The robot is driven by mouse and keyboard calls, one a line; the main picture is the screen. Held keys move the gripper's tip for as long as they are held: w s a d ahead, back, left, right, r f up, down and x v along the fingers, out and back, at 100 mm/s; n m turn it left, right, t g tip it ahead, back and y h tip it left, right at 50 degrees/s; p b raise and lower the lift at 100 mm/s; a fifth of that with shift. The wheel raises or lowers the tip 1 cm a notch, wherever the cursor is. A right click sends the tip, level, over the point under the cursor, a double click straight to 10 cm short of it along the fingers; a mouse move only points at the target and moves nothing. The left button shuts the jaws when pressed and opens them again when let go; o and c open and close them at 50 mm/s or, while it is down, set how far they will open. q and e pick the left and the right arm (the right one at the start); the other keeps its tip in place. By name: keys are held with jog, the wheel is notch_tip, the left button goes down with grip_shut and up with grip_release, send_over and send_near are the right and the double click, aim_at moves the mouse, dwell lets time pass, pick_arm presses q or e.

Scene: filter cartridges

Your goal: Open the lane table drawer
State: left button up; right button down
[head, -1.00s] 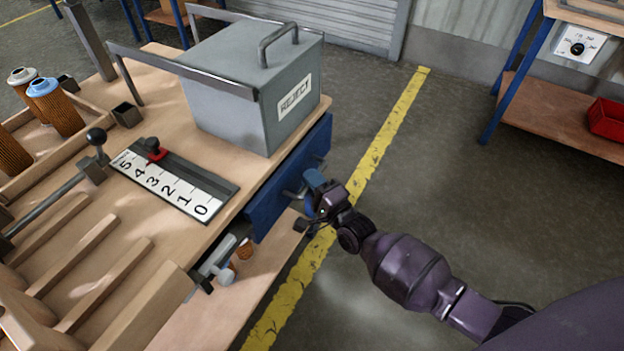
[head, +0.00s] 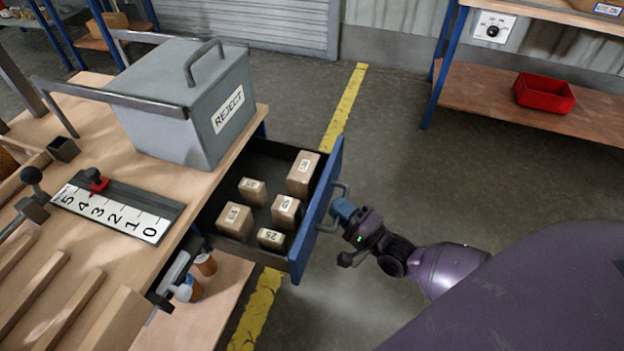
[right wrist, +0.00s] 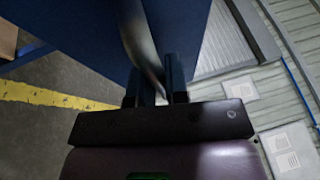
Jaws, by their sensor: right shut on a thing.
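The lane table drawer (head: 318,212) has a blue front and stands pulled out from under the wooden lane table (head: 100,140). Several small labelled cardboard boxes (head: 285,212) are inside it. My right gripper (head: 335,212) is shut on the drawer's grey bar handle (head: 334,200). In the right wrist view, the two dark fingers (right wrist: 158,85) sit on either side of the handle (right wrist: 147,55), close to the blue front (right wrist: 75,35). My left gripper is not in view.
A grey REJECT box (head: 185,105) stands on the table above the drawer. A numbered scale (head: 118,212) with a red slider lies on the tabletop. A shelf with a red bin (head: 544,93) is at the back right. The floor right of the drawer is clear.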

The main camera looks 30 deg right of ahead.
jog(key=shift+s+d, duration=0.9)
jog(key=shift+s, duration=0.25)
jog(key=shift+s+d, duration=0.85)
jog(key=shift+s, duration=0.3)
jog(key=c, duration=1.1)
grip_release()
jog(key=v, duration=1)
jog(key=shift+s+d, duration=0.15)
jog(key=shift+s, duration=0.25)
